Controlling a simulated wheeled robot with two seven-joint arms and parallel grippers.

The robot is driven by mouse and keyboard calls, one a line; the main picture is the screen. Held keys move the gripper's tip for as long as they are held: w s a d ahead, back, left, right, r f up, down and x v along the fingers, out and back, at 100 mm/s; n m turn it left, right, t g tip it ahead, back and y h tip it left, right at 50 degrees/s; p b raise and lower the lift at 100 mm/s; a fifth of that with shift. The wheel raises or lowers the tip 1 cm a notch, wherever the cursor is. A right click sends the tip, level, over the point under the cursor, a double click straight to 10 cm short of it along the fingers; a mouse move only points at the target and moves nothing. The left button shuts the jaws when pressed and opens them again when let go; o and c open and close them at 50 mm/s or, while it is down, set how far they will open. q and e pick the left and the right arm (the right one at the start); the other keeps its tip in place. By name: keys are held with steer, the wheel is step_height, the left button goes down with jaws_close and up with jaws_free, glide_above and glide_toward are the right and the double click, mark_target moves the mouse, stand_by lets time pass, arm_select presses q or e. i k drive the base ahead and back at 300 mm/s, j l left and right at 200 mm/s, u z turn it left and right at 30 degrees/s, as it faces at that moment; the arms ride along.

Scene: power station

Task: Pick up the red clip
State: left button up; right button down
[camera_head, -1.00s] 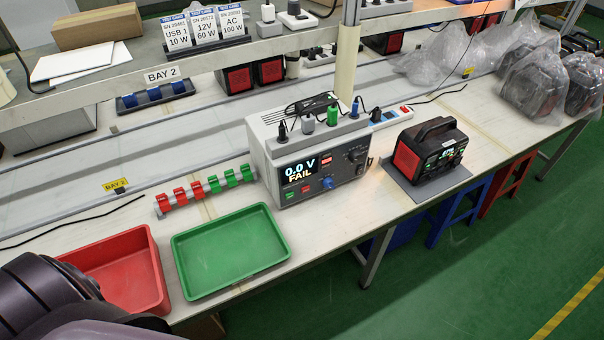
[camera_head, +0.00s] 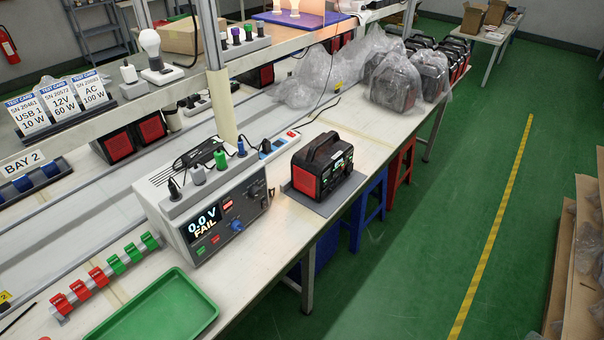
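Three red clips sit side by side on a grey rail at the lower left of the bench: one at the rail's near end (camera_head: 61,304), a middle red clip (camera_head: 80,290) and a third red clip (camera_head: 99,277) beside the green clips. Several green clips (camera_head: 133,253) fill the other end of the same rail (camera_head: 110,277). Neither of my grippers shows in the head view.
A green tray (camera_head: 160,312) lies in front of the rail. A tester (camera_head: 205,215) reading "0.0 V FAIL" stands beside the rail's green end. A black and red power station (camera_head: 322,168) sits on a grey mat. Bagged units (camera_head: 395,80) stand farther along the bench.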

mark_target(97, 274)
steer(key=u, duration=1.6)
